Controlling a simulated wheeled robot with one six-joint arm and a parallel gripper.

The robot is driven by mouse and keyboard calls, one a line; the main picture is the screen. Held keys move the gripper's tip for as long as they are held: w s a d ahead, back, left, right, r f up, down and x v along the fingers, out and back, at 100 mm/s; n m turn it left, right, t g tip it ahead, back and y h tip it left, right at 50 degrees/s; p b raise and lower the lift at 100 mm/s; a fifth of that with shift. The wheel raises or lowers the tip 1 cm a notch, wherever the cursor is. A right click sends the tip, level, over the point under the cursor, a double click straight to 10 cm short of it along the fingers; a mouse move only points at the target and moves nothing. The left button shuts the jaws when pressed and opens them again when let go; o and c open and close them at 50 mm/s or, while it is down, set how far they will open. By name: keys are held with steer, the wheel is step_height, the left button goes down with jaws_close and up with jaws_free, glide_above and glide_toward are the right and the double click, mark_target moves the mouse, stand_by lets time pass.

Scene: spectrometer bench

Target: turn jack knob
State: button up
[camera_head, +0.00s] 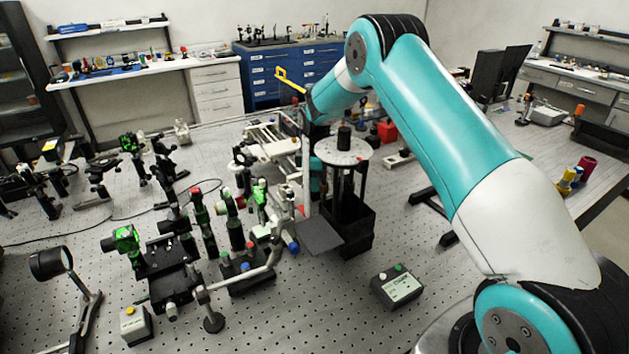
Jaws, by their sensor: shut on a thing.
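A stand with a round pale top plate (343,151) rises on dark posts from a dark base near the middle of the bench. A black cylinder (344,138) sits on the plate. I cannot make out for certain which part is the jack or its knob. My arm reaches over from the right and comes down behind this stand. A teal part of my arm shows just left of the posts. My gripper's fingers are hidden there, so its grasp cannot be seen.
Optical mounts crowd the left, including a green-lit one (124,240). A grey control box (397,287) with a green button sits in front of the stand. A small yellow-topped box (135,325) is at front left. The perforated bench (330,325) is clear at front centre.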

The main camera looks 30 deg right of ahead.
steer(key=o, duration=0.9)
steer(key=shift+f, duration=0.15)
steer(key=shift+o, duration=0.2)
step_height(320, 180, up, 17)
steer(key=b, duration=0.4)
steer(key=shift+r, duration=0.2)
